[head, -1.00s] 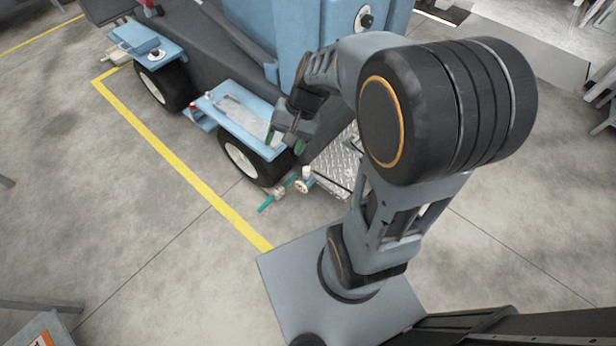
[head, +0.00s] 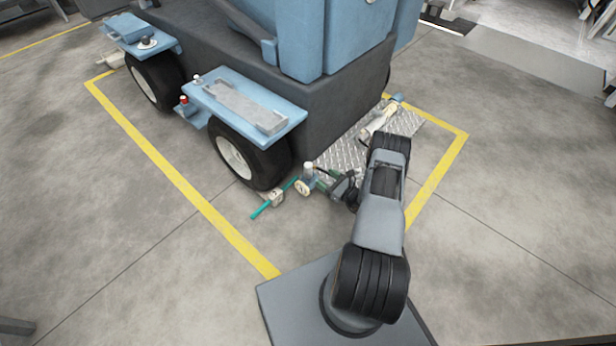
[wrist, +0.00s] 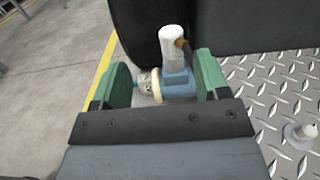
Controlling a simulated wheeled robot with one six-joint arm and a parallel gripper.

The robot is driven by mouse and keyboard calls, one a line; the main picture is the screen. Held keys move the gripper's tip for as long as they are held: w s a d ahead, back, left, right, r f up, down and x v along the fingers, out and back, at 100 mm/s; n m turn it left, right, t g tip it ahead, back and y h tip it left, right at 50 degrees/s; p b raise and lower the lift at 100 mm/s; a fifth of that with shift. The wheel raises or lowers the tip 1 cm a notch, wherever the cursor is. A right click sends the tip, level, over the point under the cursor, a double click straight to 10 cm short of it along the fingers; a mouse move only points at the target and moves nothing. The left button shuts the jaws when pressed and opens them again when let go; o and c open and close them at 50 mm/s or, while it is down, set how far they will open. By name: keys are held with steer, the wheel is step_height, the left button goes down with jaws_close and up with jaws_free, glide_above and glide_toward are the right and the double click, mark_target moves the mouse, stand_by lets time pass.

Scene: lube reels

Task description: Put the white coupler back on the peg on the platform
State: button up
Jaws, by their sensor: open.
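The white coupler (wrist: 171,42) is an upright white cylinder on a blue fitting (wrist: 180,84), with a brown-and-dark hose end at its right side. It also shows by the platform's near left corner in the head view (head: 308,169). My gripper (wrist: 162,78) is open, with one green finger on each side of the fitting in the wrist view; contact is not visible. In the head view my gripper (head: 322,181) is low beside the coupler. A pale peg (wrist: 302,132) with a round base stands empty on the diamond-plate platform (wrist: 270,85), right of my gripper.
A teal bar with a cream block (head: 272,198) lies by the wheel (head: 240,160). A blue cart (head: 340,40) with dark sides rises behind the platform. A cream fitting (head: 380,122) is on the platform's far side. Open floor lies left, beyond the yellow line (head: 190,200).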

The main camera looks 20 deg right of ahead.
mark_target(306, 163)
steer(key=shift+m+t+h, duration=0.3)
steer(key=shift+m+h, duration=0.2)
steer(key=shift+h, duration=0.1)
steer(key=w+f, duration=0.1)
steer(key=w, duration=0.1)
steer(key=w+a+b, duration=0.1)
steer(key=w, duration=0.1)
steer(key=w+f+b, duration=0.1)
steer(key=w, duration=0.1)
steer(key=shift+w+a+f, duration=0.3)
steer(key=shift+a, duration=0.05)
steer(key=shift+b+x, duration=1.45)
steer(key=shift+x, duration=1.5)
steer(key=shift+r, duration=0.15)
steer(key=c, duration=1.2)
steer(key=shift+o, duration=0.2)
steer(key=shift+r, duration=0.15)
